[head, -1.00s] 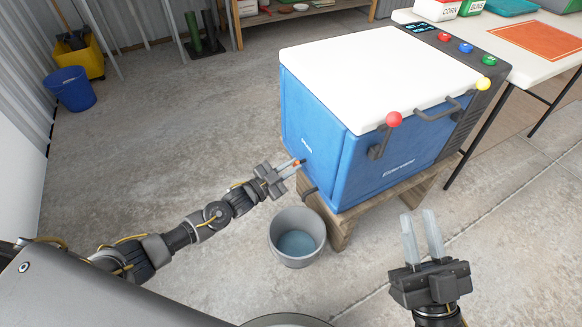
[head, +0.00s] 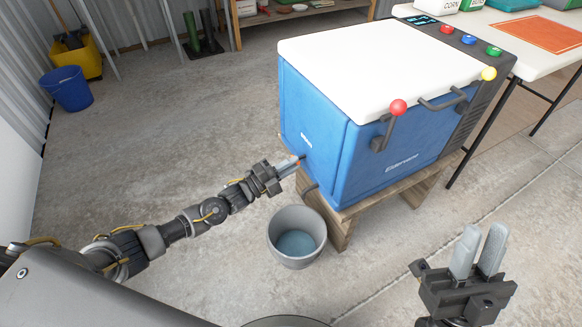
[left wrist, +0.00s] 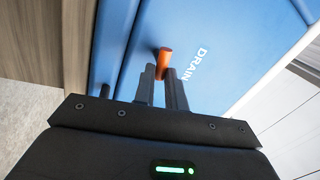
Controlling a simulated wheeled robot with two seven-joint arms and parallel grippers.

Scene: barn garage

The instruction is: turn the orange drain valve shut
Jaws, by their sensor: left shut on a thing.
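The orange drain valve (left wrist: 164,58) is a small orange handle on the side of the blue cooler (head: 318,125), beside the word DRAIN in the left wrist view. My left gripper (head: 291,164) is shut on the valve; its fingertips (left wrist: 162,72) close around the handle. In the head view the fingers hide most of the valve. My right gripper (head: 478,250) is open and empty, in front of the cooler at the lower right.
A grey bucket (head: 297,257) with water stands on the floor below the drain side. The cooler sits on a wooden stand (head: 341,228). A red-knobbed latch (head: 398,107) is on its front. A white table (head: 545,66) stands at right.

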